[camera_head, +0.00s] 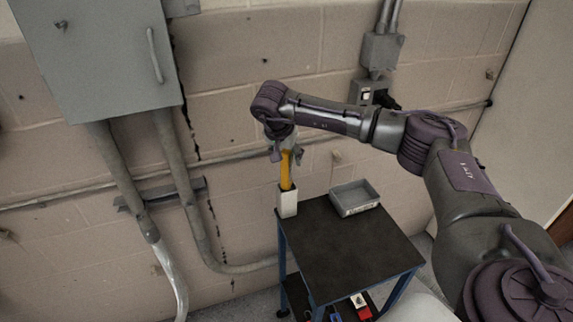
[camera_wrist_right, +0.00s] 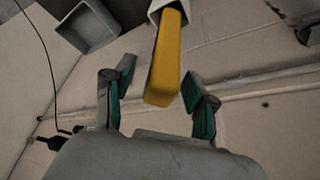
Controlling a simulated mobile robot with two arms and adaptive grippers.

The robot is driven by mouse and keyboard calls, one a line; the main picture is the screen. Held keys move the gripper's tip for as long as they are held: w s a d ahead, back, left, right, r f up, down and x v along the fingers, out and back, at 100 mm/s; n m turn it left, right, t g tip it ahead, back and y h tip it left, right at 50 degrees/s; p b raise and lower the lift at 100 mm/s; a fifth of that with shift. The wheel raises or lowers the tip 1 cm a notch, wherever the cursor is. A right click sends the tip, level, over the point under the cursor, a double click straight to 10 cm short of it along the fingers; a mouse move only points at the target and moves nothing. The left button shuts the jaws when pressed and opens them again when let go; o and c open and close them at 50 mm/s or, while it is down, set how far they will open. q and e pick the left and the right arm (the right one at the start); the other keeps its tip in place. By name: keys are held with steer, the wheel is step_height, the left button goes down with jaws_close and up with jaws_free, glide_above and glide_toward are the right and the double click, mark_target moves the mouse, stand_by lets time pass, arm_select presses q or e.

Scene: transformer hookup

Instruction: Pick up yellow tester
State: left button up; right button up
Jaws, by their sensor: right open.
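The yellow tester (camera_head: 286,170) stands upright in a white holder (camera_head: 287,201) at the back left corner of the cart top. My right gripper (camera_head: 287,152) is above it, pointing down, close to the tester's upper end. In the right wrist view the yellow tester (camera_wrist_right: 166,62) reaches toward the space between the two green-padded fingers of my right gripper (camera_wrist_right: 158,92). The fingers are open and apart, one on each side of the tester's end. The white holder (camera_wrist_right: 157,10) shows at the top edge there. My left gripper is not in view.
The dark-topped cart (camera_head: 345,250) also carries an empty grey tray (camera_head: 354,198) to the right of the holder. Red and white items (camera_head: 360,306) lie on its lower shelf. A grey cabinet (camera_head: 95,60), conduits and an outlet box (camera_head: 366,92) are on the wall behind.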

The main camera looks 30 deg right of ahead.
steer(key=shift+x, duration=0.9)
steer(key=shift+r, duration=0.1)
jaws_close()
